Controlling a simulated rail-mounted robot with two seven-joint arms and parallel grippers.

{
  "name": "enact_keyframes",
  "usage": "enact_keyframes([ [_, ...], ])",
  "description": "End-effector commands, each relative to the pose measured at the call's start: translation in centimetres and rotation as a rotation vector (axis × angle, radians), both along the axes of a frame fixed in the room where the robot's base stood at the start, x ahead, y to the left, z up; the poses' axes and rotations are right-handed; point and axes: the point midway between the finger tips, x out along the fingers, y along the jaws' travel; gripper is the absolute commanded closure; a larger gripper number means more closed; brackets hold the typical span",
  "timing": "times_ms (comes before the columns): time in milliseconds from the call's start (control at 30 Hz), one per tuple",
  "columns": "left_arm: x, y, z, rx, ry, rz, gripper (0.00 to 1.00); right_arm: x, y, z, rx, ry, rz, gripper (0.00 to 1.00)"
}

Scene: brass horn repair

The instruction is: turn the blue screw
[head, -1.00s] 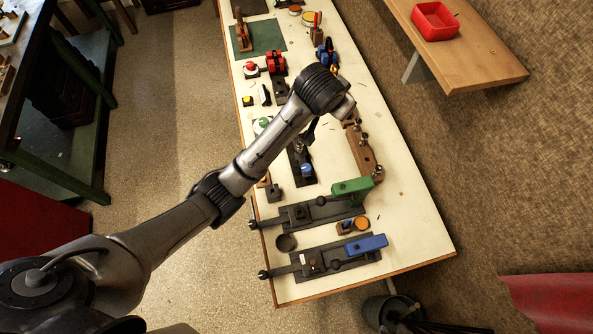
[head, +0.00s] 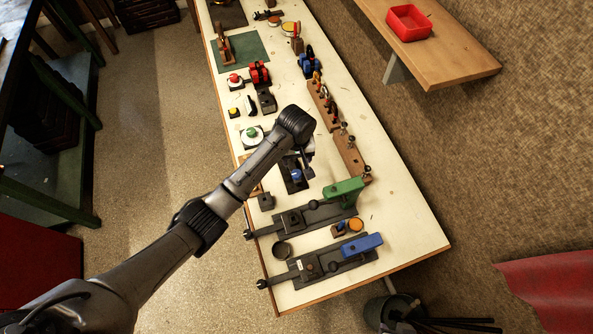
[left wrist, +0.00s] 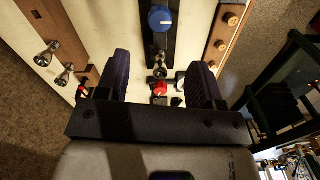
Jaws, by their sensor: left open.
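The blue screw (head: 297,175) has a round blue head on a dark narrow fixture (head: 291,186) on the bench, just below my left wrist in the head view. In the left wrist view the blue screw (left wrist: 161,19) is near the top edge, with a pale line on its head. My left gripper (left wrist: 158,68) is open, with two dark fingers spread apart and nothing between them. In the head view the left gripper (head: 308,150) is mostly hidden by its own wrist, close to the screw and apart from it. My right gripper is not in view.
Wooden racks (head: 350,154) with metal pieces stand right of the fixture. Two dark clamp-like fixtures, one with a green block (head: 343,191) and one with a blue block (head: 362,245), lie nearer. A green button (head: 251,132) sits left. The bench's right edge (head: 420,215) is clear.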

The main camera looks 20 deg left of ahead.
Motion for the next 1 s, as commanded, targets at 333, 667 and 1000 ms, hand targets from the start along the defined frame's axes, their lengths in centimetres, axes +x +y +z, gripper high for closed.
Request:
enact_keyframes([
  [333,-0.1,0.0,-6.4,0.002,0.003,-0.001,0.39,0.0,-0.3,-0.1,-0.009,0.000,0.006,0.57],
  [667,0.0,0.0,-9.5,0.001,0.001,-0.002,0.39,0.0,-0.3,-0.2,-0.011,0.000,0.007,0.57],
  [1000,0.0,0.0,-10.0,0.000,-0.002,-0.003,0.39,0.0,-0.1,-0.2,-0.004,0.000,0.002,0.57],
])
